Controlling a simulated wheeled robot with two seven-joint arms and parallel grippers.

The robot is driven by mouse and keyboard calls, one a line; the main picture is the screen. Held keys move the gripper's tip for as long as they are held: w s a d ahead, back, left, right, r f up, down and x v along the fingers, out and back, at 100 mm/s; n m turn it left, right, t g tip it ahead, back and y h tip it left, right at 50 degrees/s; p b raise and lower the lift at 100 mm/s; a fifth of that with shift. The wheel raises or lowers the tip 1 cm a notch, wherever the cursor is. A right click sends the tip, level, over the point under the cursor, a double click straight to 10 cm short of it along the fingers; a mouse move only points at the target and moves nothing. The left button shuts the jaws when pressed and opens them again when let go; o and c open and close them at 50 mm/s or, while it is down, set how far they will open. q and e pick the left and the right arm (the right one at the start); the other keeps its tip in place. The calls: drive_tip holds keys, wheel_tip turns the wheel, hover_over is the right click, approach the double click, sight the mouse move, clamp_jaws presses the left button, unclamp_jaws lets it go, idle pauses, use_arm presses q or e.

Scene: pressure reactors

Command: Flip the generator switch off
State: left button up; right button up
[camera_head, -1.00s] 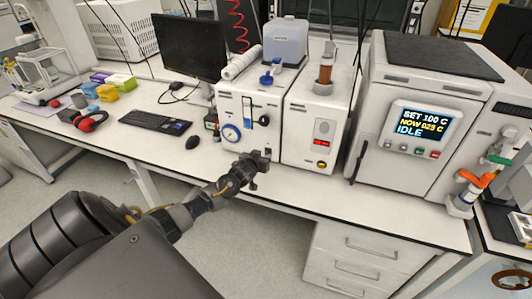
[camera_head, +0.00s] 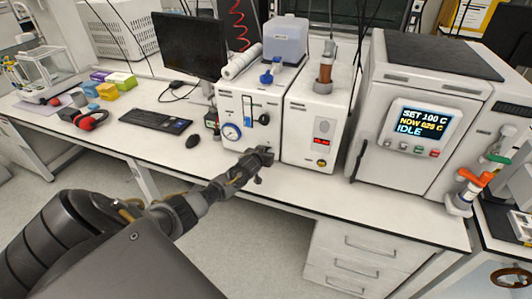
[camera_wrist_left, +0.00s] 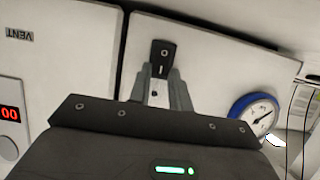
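The generator is a white box (camera_head: 229,107) with a blue-rimmed gauge and a dark knob on its front. My left gripper (camera_head: 264,158) is at the box's lower right front and hides that part in the head view. In the left wrist view, which looks upside down, a small black switch plate (camera_wrist_left: 161,49) sits on the white panel just beyond my fingertips (camera_wrist_left: 160,76). The fingers stand apart with a narrow gap, in line with the plate. Whether they touch it I cannot tell. The gauge (camera_wrist_left: 254,115) shows at the right. My right gripper is not in view.
A white unit with a red display (camera_head: 318,157) adjoins on the right, then a large reactor (camera_head: 385,165) with a screen reading IDLE. A mouse (camera_head: 192,141) and keyboard (camera_head: 155,122) lie to the left. The bench's front strip is mostly clear.

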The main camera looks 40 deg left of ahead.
use_arm(q)
clamp_jaws()
drive_tip(key=f+t+b, duration=0.1)
drive_tip(key=t+b, duration=0.1)
drive_tip(key=b, duration=0.2)
drive_tip(key=shift+s+d+f+y+b, duration=0.1)
drive_tip(key=shift+s+f+y+b, duration=0.05)
drive_tip(key=shift+y+b, duration=0.15)
drive_tip(key=shift+r, duration=0.3)
drive_tip(key=o, duration=0.7)
unclamp_jaws()
drive_tip(key=shift+c, duration=0.2)
drive_tip(key=shift+s, duration=0.1)
